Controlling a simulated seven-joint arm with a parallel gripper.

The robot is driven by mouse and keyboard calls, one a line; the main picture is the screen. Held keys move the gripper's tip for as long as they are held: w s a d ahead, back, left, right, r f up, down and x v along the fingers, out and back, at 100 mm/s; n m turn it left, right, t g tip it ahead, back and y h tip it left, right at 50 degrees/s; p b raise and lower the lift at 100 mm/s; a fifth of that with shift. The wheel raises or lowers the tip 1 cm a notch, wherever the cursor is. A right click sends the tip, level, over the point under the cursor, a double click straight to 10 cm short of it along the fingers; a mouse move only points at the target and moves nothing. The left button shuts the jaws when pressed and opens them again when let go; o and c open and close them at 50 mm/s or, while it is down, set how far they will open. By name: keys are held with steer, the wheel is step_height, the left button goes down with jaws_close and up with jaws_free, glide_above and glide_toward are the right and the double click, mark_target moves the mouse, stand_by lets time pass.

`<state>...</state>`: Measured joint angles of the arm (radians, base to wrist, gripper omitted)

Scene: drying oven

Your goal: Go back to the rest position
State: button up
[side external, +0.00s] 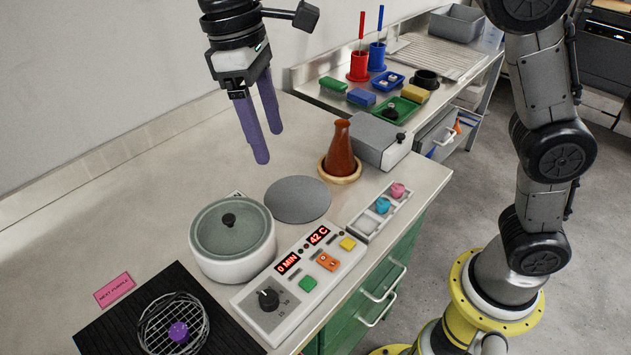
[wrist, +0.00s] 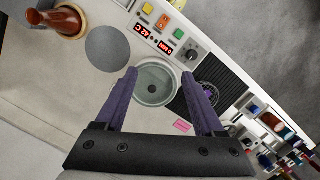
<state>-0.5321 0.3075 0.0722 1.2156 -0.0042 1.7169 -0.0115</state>
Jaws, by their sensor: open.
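My gripper (side external: 267,142) hangs above the bench with its two purple fingers apart and nothing between them. In the wrist view my gripper (wrist: 166,84) is also open, with the lidded pot seen below between the fingers. The drying oven looks like a round white pot (side external: 236,262) with a grey-green lid (side external: 229,226) resting on it; it also shows in the wrist view (wrist: 155,84). The control panel (side external: 303,281) beside it reads 0 MIN and 42 C.
A wire basket (side external: 173,323) with a purple item (side external: 179,332) sits on a black mat (side external: 110,335). A grey disc (side external: 297,199), a red-brown flask (side external: 342,150) on a wooden ring, and a grey box (side external: 378,139) stand on the bench. The bench left of the pot is clear.

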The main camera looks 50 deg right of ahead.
steer(key=s+d+r+m+t+y, duration=0.1)
steer(key=s+d+r+m+t, duration=0.1)
steer(key=s+d, duration=0.4)
steer(key=s+d+r+m+t, duration=0.1)
steer(key=s+d+r+m, duration=0.15)
steer(key=d, duration=0.65)
steer(key=s+d+f+m+t, duration=0.1)
steer(key=s+d+f+t, duration=0.3)
steer(key=s+f, duration=0.6)
steer(key=shift+d+f+m, duration=0.35)
steer(key=shift+d+f, duration=0.35)
steer(key=shift+f, duration=0.1)
